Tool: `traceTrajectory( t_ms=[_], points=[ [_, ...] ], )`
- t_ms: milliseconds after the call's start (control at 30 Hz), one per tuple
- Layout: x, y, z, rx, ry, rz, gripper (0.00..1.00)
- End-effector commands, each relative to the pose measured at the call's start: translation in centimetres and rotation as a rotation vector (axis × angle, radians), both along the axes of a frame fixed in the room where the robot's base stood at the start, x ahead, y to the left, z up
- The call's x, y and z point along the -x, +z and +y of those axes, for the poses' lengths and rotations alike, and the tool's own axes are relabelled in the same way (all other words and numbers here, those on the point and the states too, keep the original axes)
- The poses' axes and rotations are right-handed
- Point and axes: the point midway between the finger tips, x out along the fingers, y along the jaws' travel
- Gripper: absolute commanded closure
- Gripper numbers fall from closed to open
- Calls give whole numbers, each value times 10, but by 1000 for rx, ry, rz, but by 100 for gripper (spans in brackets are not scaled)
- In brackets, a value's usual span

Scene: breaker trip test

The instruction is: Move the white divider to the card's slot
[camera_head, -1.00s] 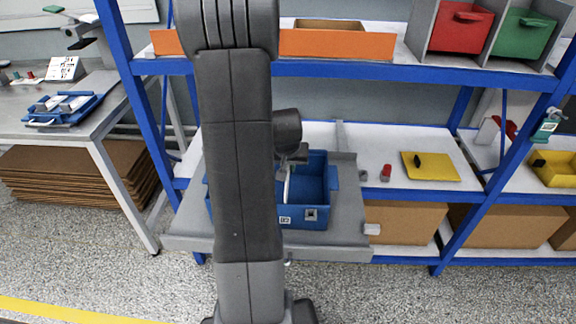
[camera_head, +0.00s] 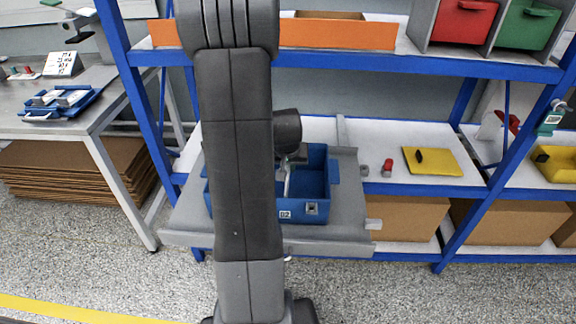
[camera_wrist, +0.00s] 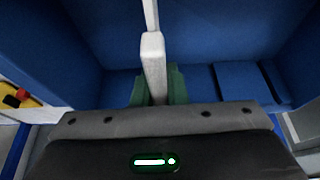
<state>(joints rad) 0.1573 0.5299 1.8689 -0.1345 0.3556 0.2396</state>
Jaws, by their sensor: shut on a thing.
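The white divider (camera_wrist: 154,65) stands on edge between the two green fingertips of my gripper (camera_wrist: 158,85) in the wrist view. My gripper is shut on it. The divider is inside the blue bin (camera_wrist: 240,30), whose walls and floor surround it. In the head view the divider (camera_head: 288,182) shows as a thin pale strip below my gripper (camera_head: 291,160), in the blue bin (camera_head: 318,210). My arm hides the bin's left part. A white card (camera_head: 62,64) with dark marks stands on the left table; its marks are too small to read.
A blue tray (camera_head: 62,103) rests on the left table.

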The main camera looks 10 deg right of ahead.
Motion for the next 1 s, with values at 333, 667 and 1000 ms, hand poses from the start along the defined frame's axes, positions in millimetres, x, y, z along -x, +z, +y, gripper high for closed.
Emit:
traceTrajectory(
  t_ms=[333, 667, 1000],
  points=[
    [0, -10, 0, 0, 0, 0, 100],
    [0, -18, 0, 0, 0, 0, 100],
    [0, -21, 0, 0, 0, 0, 62]
  ],
)
